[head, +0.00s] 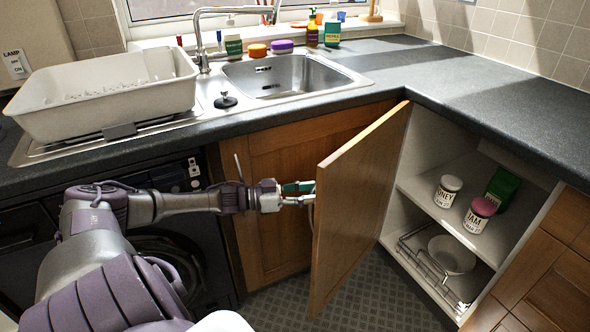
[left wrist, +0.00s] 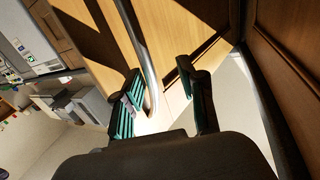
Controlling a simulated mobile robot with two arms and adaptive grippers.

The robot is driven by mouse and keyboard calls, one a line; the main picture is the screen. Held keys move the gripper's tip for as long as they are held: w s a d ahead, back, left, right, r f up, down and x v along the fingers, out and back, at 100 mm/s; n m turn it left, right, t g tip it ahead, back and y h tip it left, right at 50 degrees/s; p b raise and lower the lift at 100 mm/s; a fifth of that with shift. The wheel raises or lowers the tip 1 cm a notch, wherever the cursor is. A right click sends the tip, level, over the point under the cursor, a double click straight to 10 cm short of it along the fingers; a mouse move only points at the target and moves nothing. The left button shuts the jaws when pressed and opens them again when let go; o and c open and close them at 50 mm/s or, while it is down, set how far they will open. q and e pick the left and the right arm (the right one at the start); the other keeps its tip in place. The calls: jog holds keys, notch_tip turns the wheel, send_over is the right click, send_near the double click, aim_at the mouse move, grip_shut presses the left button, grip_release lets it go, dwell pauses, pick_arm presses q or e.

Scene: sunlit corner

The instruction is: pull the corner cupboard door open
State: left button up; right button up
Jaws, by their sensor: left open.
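The corner cupboard door (head: 360,200) stands well open, swung out to the left of the cupboard opening, so the shelves show. My left gripper (head: 300,194) is at the outer face of the door near its free edge. In the left wrist view, my left gripper (left wrist: 161,78) is open, with green-padded fingers apart. The metal bar handle (left wrist: 142,50) of the door (left wrist: 205,22) runs down between the fingers, closer to the left one; I cannot tell whether it touches. My right gripper is in neither view.
Inside the cupboard are a white jar (head: 447,190), a pink-lidded jar (head: 479,215), a green box (head: 501,188), and a bowl (head: 452,254) on a wire rack. A wooden door (head: 280,160) lies behind my gripper. Floor (head: 385,300) is clear.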

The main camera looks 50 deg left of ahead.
pick_arm(q)
jog(key=v, duration=1.1)
jog(key=shift+s+a, duration=0.2)
jog(key=shift+s, duration=0.15)
